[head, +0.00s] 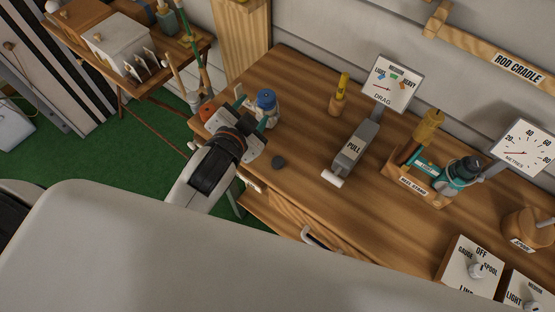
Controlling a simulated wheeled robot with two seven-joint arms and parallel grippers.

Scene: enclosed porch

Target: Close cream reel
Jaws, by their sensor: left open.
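My left gripper (259,138) is over the left end of the wooden bench (305,110), with its arm coming in from the lower left. It is open. A small pale item with a blue top (266,100) stands just beyond the gripper, partly hidden by it; I cannot tell whether they touch. A teal and dark grey reel (461,172) sits on the wooden reel stand (410,187) at the right. I cannot clearly make out a cream-coloured reel. My right gripper is not in view.
A grey PULL device (355,148) with a drag dial (391,86) stands mid-bench. A switch box (470,265) is at lower right. A side table (130,50) holds a white box. Bare bench lies between gripper and PULL device.

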